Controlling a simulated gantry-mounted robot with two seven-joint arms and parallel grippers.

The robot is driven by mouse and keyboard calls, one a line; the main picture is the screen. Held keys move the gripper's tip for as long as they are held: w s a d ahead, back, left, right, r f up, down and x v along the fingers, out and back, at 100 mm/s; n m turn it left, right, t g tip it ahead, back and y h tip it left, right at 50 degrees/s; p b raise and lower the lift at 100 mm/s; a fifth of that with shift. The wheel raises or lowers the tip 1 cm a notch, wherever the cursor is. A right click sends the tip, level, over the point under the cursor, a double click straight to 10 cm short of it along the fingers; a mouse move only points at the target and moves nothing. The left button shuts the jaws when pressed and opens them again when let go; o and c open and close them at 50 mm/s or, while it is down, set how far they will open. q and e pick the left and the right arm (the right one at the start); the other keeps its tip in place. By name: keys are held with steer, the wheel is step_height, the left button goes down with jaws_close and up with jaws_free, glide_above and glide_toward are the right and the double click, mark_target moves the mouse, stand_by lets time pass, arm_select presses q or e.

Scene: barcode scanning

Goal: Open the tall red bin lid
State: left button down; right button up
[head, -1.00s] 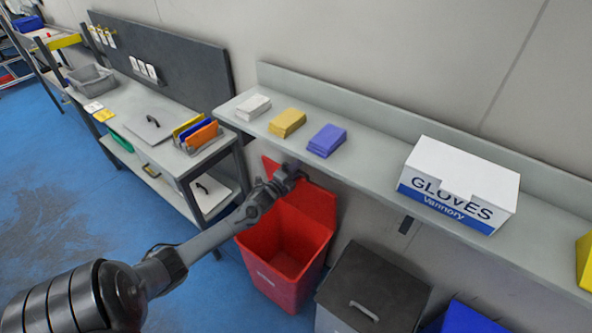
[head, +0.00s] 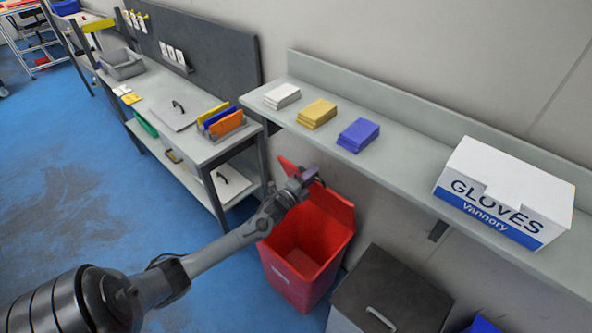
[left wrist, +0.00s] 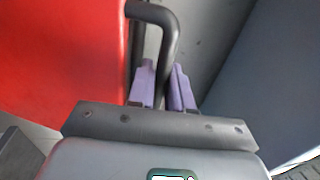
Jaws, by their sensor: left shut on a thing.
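The tall red bin (head: 297,266) stands on the floor below the wall shelf. Its red lid (head: 331,203) is raised at the back, and the inside of the bin shows. My left gripper (head: 306,178) is at the raised lid's upper edge. In the left wrist view its purple fingers (left wrist: 164,88) are shut on a dark bent handle (left wrist: 165,32) beside the red lid (left wrist: 60,60). Where the handle joins the lid is partly hidden. My right gripper is not in view.
A dark-lidded grey bin (head: 390,292) stands right of the red bin. The shelf (head: 400,150) above holds several stacks and a glove box (head: 503,195). A workbench (head: 215,150) stands to the left. Blue floor (head: 90,200) is clear at the left.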

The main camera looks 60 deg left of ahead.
arm_select(q)
steer(key=shift+s, duration=0.2)
steer(key=c, duration=1.2)
jaws_free()
steer(key=shift+c, duration=0.2)
steer(key=p+v, duration=0.1)
steer(key=v, duration=0.9)
steer(key=shift+s+p, duration=0.35)
steer(key=shift+d+f, duration=0.15)
steer(key=shift+f, duration=0.05)
